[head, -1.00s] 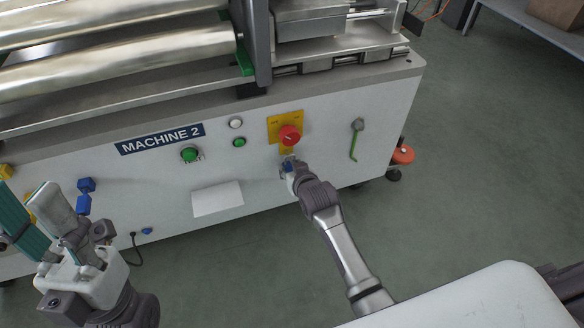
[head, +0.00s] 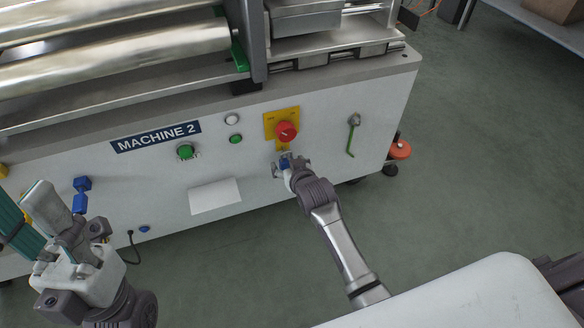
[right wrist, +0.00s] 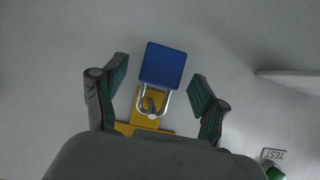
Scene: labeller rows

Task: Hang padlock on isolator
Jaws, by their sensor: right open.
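The isolator is a red knob (head: 286,132) on a yellow plate (head: 270,121) on the machine's front panel. A blue padlock (head: 285,163) is just below it; in the right wrist view its blue body (right wrist: 163,65) and silver shackle (right wrist: 152,101) show. The shackle overlaps the yellow tab (right wrist: 151,121) and appears to pass through it. My right gripper (head: 291,165) is open, its fingers (right wrist: 158,88) apart on both sides of the padlock and not touching it. My left gripper (head: 30,205) is open and empty at the lower left.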

